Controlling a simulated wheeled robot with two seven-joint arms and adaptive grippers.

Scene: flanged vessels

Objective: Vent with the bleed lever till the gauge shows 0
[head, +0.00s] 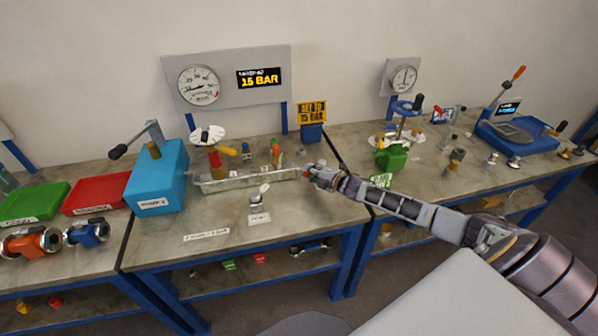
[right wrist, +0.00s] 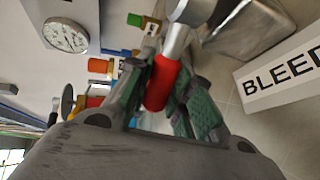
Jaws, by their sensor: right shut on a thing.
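The bleed lever (right wrist: 160,84) has a red grip on a pale metal stem. In the right wrist view its red grip lies between the fingers of my right gripper (right wrist: 165,95), which is shut on it. In the head view my right gripper (head: 318,175) is at the right end of the metal tray and hides most of the lever. The round white gauge (head: 200,86) is on the grey back panel and also shows in the right wrist view (right wrist: 65,35); its needle is too small to read. The display (head: 259,77) beside it reads 15 BAR. My left gripper is out of view.
A white label reading BLEED (right wrist: 284,75) is near the gripper in the wrist view. A yellow sign (head: 312,112) reads 15 BAR. A blue pump box (head: 157,178) stands left of the metal tray (head: 250,180). The bench front (head: 300,214) is mostly clear.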

